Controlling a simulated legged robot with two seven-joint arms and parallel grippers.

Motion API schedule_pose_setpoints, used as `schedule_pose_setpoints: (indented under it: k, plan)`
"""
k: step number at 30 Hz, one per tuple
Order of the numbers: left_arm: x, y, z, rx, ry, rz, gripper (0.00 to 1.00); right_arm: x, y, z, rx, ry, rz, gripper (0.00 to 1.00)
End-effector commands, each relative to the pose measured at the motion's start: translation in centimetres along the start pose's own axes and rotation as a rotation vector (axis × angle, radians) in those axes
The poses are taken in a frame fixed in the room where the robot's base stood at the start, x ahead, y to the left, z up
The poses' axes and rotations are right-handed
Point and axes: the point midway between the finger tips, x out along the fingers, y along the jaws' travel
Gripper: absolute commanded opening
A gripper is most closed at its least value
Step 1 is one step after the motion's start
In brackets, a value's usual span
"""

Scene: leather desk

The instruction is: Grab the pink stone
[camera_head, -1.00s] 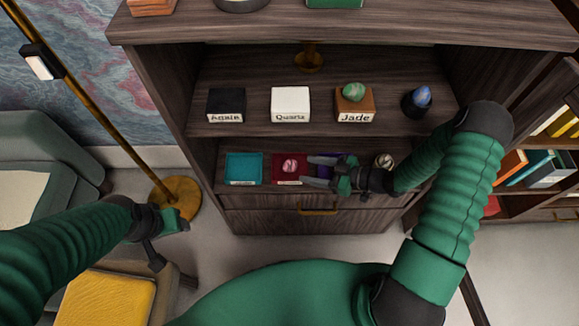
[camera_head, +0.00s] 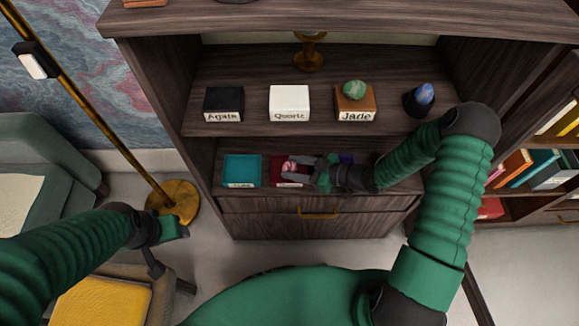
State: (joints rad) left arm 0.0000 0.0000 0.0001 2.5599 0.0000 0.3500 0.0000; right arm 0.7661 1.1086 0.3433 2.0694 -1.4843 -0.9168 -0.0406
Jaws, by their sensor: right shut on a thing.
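The pink stone (camera_head: 289,168) sits at the red box (camera_head: 276,179) on the lower shelf. My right gripper (camera_head: 292,171) reaches in from the right and is shut on the stone, with its fingers covering part of it. Whether the stone is lifted off the red box cannot be told. My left gripper (camera_head: 176,229) hangs at the lower left, away from the shelves; its fingers are too unclear to read.
A teal box (camera_head: 242,170) stands left of the red box, and a purple box (camera_head: 346,158) is mostly hidden behind my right gripper. The upper shelf holds black Agate (camera_head: 223,104), white Quartz (camera_head: 289,103) and brown Jade (camera_head: 355,106) boxes, a green stone (camera_head: 354,90) and a blue stone (camera_head: 424,94).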

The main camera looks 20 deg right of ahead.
Motion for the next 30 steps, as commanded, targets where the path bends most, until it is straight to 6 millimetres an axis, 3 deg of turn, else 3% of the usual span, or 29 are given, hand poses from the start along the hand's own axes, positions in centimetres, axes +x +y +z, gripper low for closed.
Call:
schedule_pose_setpoints:
  k: [11, 20, 26, 30]
  plan:
    - [-0.3, 0.0, -0.1, 0.0, 0.0, 0.0, 0.57, -0.1, 0.0, -0.4, 0.0, 0.0, -0.001, 0.0]
    - [-2.5, 0.0, -0.6, 0.0, 0.0, 0.0, 0.57, -1.4, 0.0, -3.9, -0.002, -0.001, -0.001, 0.0]
    - [-3.4, 0.0, -0.8, 0.0, 0.0, 0.0, 0.57, -3.0, -4.1, -3.4, 0.008, 0.0, -0.002, 0.0]
    - [-4.4, 0.0, -1.0, 0.0, 0.0, 0.0, 0.57, -4.6, -8.1, -3.4, 0.009, 0.0, -0.003, 0.0]
